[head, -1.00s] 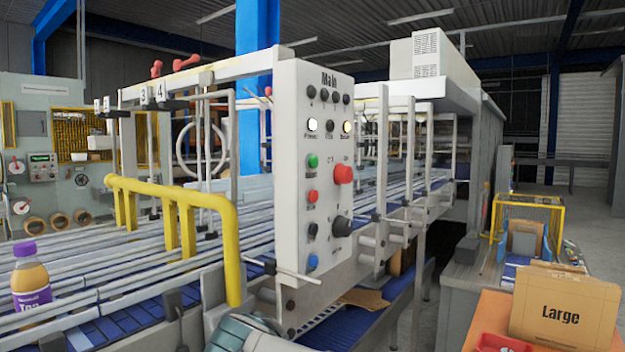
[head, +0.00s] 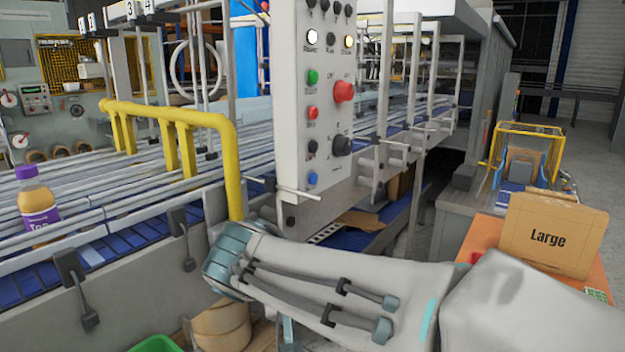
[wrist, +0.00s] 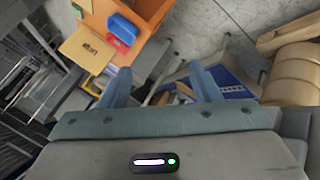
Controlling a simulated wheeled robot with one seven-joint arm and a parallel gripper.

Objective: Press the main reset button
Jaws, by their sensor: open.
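The main control panel (head: 322,110) is an upright light-grey box at the upper middle of the head view. It carries a green button (head: 312,76), a red button (head: 311,112), a large red mushroom button (head: 344,91), a black button (head: 312,146), a black knob (head: 341,145) and, lowest, a blue button (head: 312,178). The small labels are too blurred to read, so I cannot tell which one says reset. My gripper (wrist: 162,86) is open and empty in the wrist view, its two blue-grey fingers apart above the floor area. The panel's buttons do not show there.
A yellow rail (head: 180,118) and conveyor lie left of the panel, with a purple-labelled bottle (head: 37,205). A thin rod (head: 300,192) sticks out near the panel's bottom. A cardboard box marked Large (head: 548,235) stands on an orange table (head: 480,240) at right.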

